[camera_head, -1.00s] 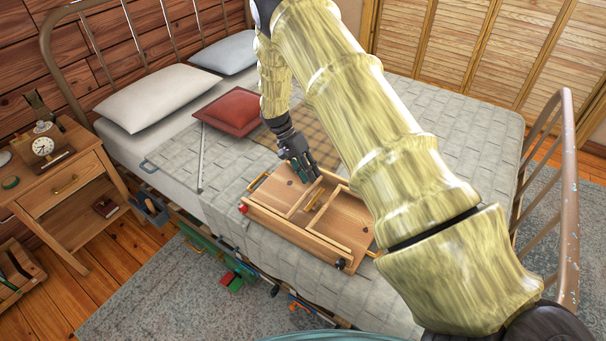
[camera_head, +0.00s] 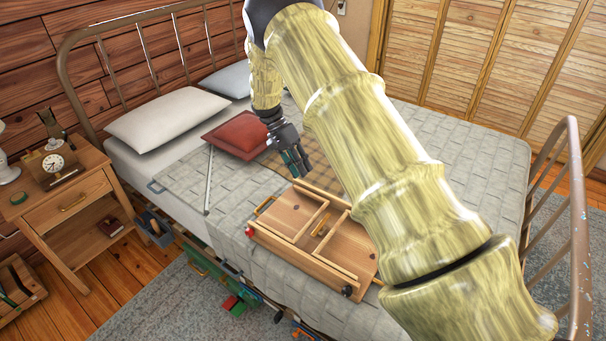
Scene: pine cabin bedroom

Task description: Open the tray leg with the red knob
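The wooden bed tray (camera_head: 334,254) lies on the grey quilt, its underside with folded wooden leg frames facing up. The red knob (camera_head: 249,231) sits at the tray's left corner. A black knob (camera_head: 347,291) sits at the near right corner. A small yellow-brown piece (camera_head: 322,224) lies near the tray's middle. My gripper (camera_head: 297,172) points down above the quilt, just past the tray's far edge and apart from the red knob. Its fingers are small and partly overlapping, so I cannot tell their opening. My arm hides the tray's right side.
A red cushion (camera_head: 237,136) and white pillow (camera_head: 166,121) lie toward the headboard. A grey stick (camera_head: 209,180) lies left of the tray. A nightstand (camera_head: 68,201) stands at left. The metal footboard (camera_head: 574,230) is at right.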

